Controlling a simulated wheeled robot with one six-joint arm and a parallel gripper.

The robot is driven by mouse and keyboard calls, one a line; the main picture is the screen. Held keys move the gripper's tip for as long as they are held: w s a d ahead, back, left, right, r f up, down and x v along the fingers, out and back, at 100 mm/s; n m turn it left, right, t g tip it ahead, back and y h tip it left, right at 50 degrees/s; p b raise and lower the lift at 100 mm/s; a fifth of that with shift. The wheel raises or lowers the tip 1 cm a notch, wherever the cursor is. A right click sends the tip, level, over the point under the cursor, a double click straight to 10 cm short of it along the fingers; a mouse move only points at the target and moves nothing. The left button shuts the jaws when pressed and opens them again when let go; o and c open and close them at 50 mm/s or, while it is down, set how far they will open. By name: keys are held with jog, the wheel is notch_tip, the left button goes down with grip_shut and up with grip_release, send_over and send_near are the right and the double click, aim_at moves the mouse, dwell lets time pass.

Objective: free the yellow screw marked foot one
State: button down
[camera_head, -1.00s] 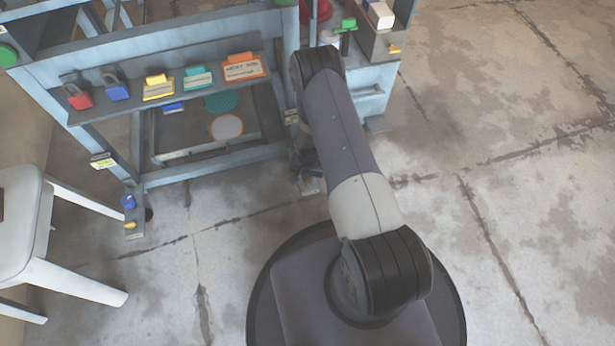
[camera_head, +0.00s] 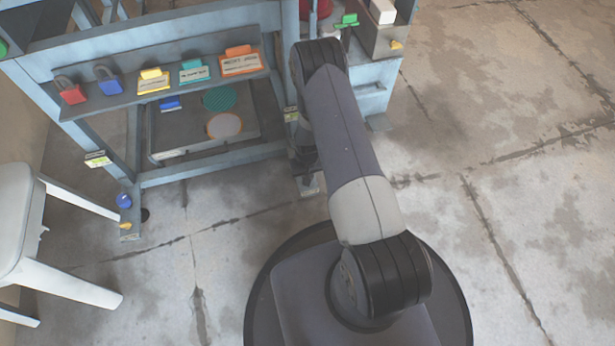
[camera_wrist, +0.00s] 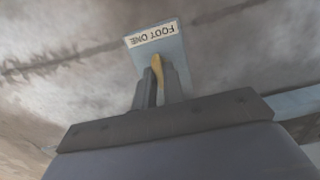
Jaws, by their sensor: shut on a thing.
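In the wrist view a blue-grey foot plate (camera_wrist: 172,50) bears a white label reading "FOOT ONE" (camera_wrist: 153,33), upside down. The yellow screw (camera_wrist: 157,66) stands at this plate. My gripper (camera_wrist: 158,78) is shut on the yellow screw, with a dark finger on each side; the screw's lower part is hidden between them. In the head view my gripper (camera_head: 306,165) is low by the right front leg of the blue-grey press frame (camera_head: 210,165), and its fingers and the screw are not clear there.
Another foot with a yellow screw (camera_head: 126,226) and a blue knob (camera_head: 124,201) is at the left leg. A shelf (camera_head: 130,98) carries red and blue padlocks and several tags. A white chair (camera_head: 60,245) stands at the left. The floor to the right is clear.

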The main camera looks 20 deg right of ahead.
dwell(0.4)
jog(key=c, duration=1.5)
grip_release()
notch_tip(320, 180, up, 11)
jog(key=p, duration=0.4)
jog(key=shift+f, duration=0.15)
notch_tip(320, 180, down, 11)
jog(key=b, duration=0.4)
